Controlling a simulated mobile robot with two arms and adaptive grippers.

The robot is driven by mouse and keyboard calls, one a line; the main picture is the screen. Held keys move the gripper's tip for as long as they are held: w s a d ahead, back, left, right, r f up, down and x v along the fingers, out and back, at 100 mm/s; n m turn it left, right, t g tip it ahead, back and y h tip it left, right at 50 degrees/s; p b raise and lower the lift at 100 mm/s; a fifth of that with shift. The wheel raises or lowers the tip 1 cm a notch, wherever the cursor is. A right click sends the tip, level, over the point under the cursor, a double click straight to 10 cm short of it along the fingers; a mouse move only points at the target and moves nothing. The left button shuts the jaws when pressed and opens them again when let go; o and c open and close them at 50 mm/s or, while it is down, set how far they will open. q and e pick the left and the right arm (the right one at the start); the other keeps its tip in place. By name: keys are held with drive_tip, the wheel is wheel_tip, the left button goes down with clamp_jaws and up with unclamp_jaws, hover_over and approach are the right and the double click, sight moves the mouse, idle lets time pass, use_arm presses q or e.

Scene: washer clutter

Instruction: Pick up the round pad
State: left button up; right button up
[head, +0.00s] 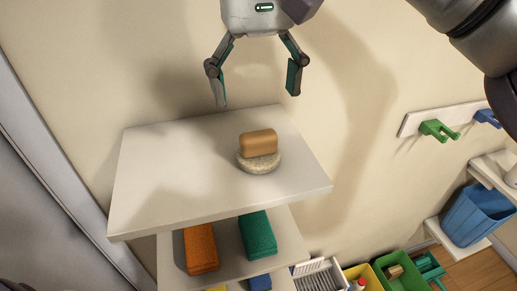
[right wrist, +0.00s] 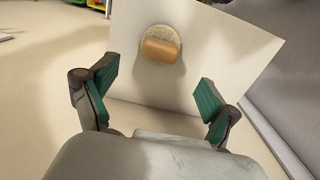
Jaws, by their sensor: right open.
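The round pad (head: 260,163) is a speckled grey-beige disc lying on the white top shelf (head: 165,190), right of its middle. A tan-orange rounded block (head: 258,142) rests on top of the pad and hides part of it. In the right wrist view the pad (right wrist: 162,58) shows as a disc around the block (right wrist: 161,49), beyond my fingers. My right gripper (head: 258,95) is open and empty, above and behind the pad near the wall; its fingers (right wrist: 155,98) are spread wide. My left gripper is not in view.
Orange (head: 200,248) and green (head: 257,235) sponges lie on the lower shelf. Green (head: 436,129) and blue (head: 487,117) hooks are on a wall rail at right. A blue bin (head: 473,217) stands lower right. The top shelf's left half is clear.

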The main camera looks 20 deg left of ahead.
sight(259, 134)
wheel_tip(259, 134, down, 3)
drive_tip(key=shift+r, duration=0.2)
drive_tip(key=shift+s+d+f+p, duration=0.1)
drive_tip(key=shift+f+p, duration=0.15)
drive_tip(key=shift+p, duration=0.2)
wheel_tip(259, 134, down, 4)
drive_tip(key=shift+r+p, duration=0.2)
drive_tip(key=shift+p, duration=0.75)
drive_tip(key=shift+f, duration=0.55)
drive_tip(key=c, duration=1.2)
drive_tip(key=shift+c, duration=0.2)
drive_tip(key=shift+r, duration=0.1)
